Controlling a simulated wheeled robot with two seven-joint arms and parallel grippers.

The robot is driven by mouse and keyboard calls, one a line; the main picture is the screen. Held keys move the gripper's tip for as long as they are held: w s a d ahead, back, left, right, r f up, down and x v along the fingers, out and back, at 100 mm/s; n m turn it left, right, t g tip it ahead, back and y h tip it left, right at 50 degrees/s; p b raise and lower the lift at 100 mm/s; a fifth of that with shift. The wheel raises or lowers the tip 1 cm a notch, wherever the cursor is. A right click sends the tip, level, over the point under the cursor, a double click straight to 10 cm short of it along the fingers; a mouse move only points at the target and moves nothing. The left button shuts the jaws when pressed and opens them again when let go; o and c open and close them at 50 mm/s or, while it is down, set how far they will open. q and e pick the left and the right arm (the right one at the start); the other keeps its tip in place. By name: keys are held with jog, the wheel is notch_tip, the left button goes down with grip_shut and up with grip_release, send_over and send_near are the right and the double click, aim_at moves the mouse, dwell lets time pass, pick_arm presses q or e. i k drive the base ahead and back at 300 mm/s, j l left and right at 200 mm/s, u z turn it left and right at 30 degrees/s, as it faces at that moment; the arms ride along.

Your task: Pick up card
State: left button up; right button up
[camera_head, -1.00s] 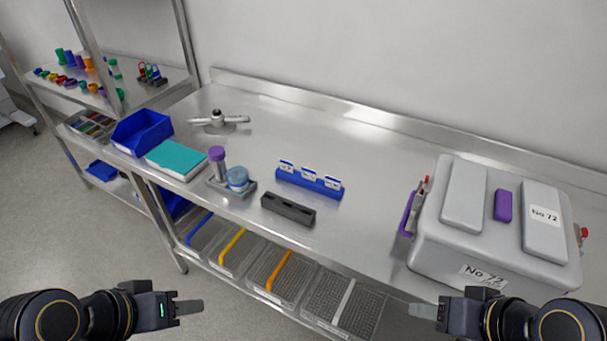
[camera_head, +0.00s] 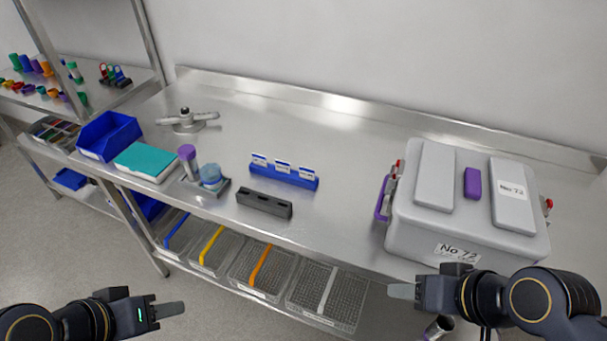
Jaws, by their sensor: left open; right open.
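Several small white cards (camera_head: 283,167) stand upright in a row in a blue holder (camera_head: 292,179) on the steel table, near its middle. My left gripper (camera_head: 176,309) is at the lower left, in front of the table and well apart from the cards. My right gripper (camera_head: 396,291) is at the lower right, in front of the table edge below the grey box, also apart from the cards. Both grippers are open and hold nothing that I can see.
A dark block with holes (camera_head: 264,204) lies just in front of the holder. A grey box (camera_head: 462,237) labelled No 72 stands to the right. Purple-capped and blue containers (camera_head: 211,177), a teal box (camera_head: 146,162) and a blue bin (camera_head: 108,137) stand left. The table behind the holder is clear.

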aim_at(282, 166)
jog(key=i+j, duration=0.1)
jog(key=j, duration=0.25)
jog(key=i+j, duration=0.1)
jog(key=j, duration=0.25)
jog(key=j+z, duration=0.25)
jog(key=z, duration=0.2)
jog(key=i+j+z, duration=0.1)
jog(key=j+z, duration=0.2)
jog(key=z, duration=0.2)
jog(key=j+z, duration=0.25)
jog(key=z, duration=0.75)
